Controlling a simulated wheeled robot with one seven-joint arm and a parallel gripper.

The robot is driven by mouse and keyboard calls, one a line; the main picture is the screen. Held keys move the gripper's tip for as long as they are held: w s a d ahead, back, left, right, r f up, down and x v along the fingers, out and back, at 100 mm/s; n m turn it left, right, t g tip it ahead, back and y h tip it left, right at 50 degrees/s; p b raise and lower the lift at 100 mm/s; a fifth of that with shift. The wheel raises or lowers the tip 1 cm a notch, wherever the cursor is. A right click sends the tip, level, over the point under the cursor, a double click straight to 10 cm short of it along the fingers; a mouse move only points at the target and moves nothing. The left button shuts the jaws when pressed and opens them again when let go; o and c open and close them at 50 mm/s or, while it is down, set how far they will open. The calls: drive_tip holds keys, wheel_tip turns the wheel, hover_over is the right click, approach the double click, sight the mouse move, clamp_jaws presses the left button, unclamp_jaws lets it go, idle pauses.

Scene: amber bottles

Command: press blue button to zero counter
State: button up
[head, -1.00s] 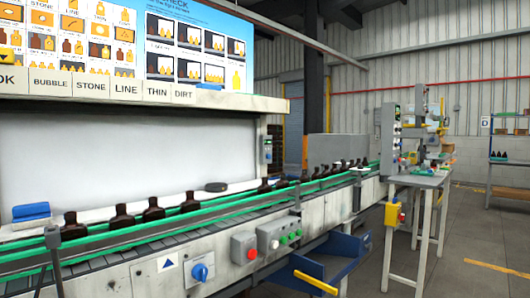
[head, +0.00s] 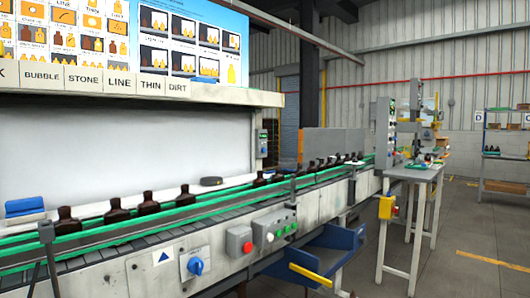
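A blue round control (head: 195,265) on a pale plate sits on the conveyor's front panel. It looks like a rotary knob. My gripper is not in view.
The conveyor (head: 120,240) with green rails carries several amber bottles (head: 148,204). A blue bin (head: 325,258) juts out below. Grey floor (head: 470,220) is open at right.

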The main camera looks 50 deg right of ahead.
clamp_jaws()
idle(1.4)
